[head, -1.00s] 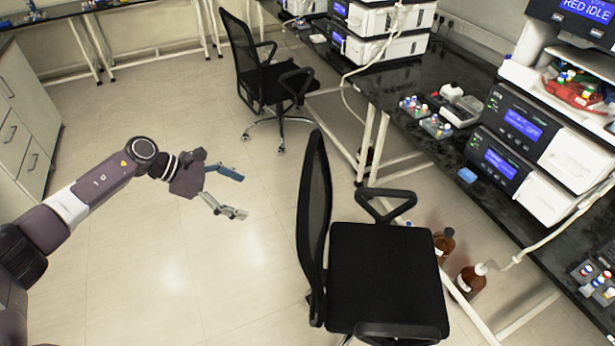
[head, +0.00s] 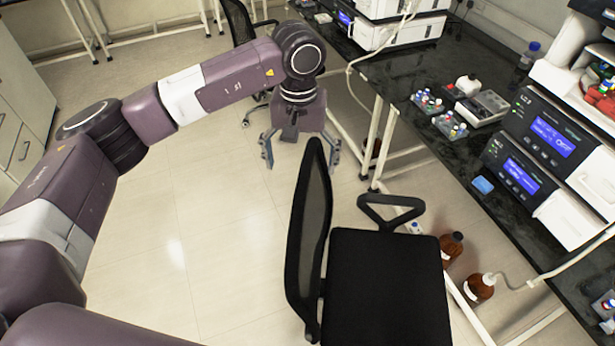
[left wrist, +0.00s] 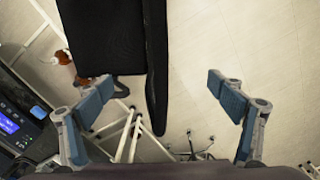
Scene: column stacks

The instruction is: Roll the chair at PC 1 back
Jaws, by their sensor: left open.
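A black office chair with a thin mesh back (head: 311,240) and a flat seat (head: 385,285) stands beside the bench in the head view. No label shows whether it is the PC 1 chair. My left gripper (head: 301,155) is open, fingers pointing down, by the top of the backrest. In the left wrist view the open fingers (left wrist: 160,92) lie to either side of the backrest (left wrist: 156,55), with space between them and it. I cannot tell contact or exact height. The chair's base is mostly hidden. My right gripper is not in view.
A second black chair (head: 240,22) stands farther back, partly hidden by my arm. The dark bench (head: 400,75) carries instruments (head: 540,130) and vial racks. Brown bottles (head: 479,288) stand beneath it on the floor. The tiled floor (head: 230,250) left of the near chair is clear.

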